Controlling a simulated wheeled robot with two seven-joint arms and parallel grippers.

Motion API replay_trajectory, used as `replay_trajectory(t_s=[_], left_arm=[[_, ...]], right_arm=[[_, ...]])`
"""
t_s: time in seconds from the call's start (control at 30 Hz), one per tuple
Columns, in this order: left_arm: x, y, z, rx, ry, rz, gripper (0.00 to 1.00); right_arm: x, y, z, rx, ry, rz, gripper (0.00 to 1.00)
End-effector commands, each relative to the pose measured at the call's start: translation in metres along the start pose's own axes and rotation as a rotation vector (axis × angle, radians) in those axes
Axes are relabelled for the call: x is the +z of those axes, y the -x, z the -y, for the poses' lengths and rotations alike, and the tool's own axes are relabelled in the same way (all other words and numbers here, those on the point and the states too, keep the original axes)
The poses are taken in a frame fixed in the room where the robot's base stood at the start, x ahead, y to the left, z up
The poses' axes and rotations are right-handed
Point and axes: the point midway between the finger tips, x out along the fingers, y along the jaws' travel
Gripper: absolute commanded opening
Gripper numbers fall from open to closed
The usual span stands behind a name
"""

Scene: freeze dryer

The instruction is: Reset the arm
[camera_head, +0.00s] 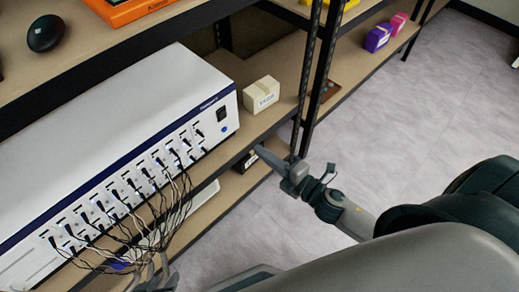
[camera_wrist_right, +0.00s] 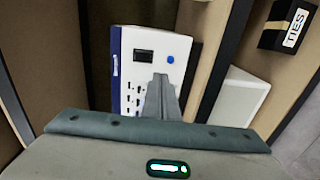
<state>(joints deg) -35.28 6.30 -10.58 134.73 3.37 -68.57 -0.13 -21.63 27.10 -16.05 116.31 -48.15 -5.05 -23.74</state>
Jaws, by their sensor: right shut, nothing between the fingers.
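My right gripper (camera_head: 268,158) is at the middle of the head view, just in front of the shelf edge, to the right of the white device. Its fingers are together and empty; they also show in the right wrist view (camera_wrist_right: 161,92), overlapping the device's end in the picture. My left gripper (camera_head: 158,272) shows only partly at the bottom edge of the head view, near the hanging cables. Its jaw gap is not clear. The white device (camera_head: 120,120) with a blue stripe and several plugged-in cables sits on the middle shelf; its end shows in the wrist view (camera_wrist_right: 180,45).
A cream box (camera_head: 261,95) stands right of the device on the shelf. A black box marked TIES (camera_wrist_right: 289,25) is on a lower shelf. Black rack posts (camera_head: 308,75) stand close to my right gripper. Purple (camera_head: 378,38) and pink (camera_head: 398,22) boxes lie farther off. The grey floor (camera_head: 400,130) is clear.

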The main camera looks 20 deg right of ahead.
Motion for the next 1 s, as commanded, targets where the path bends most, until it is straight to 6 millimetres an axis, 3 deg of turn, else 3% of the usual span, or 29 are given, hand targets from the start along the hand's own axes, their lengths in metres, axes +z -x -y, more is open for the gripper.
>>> replay_trajectory(t_s=[0.67, 0.87, 1.0], left_arm=[[0.002, 0.0, -0.001, 0.001, -0.003, 0.004, 0.38], [0.001, 0.0, -0.001, 0.001, -0.002, 0.003, 0.38], [0.001, 0.0, -0.001, 0.001, -0.001, 0.002, 0.38]], right_arm=[[0.001, 0.001, 0.001, -0.005, -0.03, 0.018, 0.0], [0.01, 0.01, 0.008, -0.046, -0.235, 0.14, 0.0], [0.016, 0.028, 0.029, -0.122, -0.515, 0.298, 0.0]])
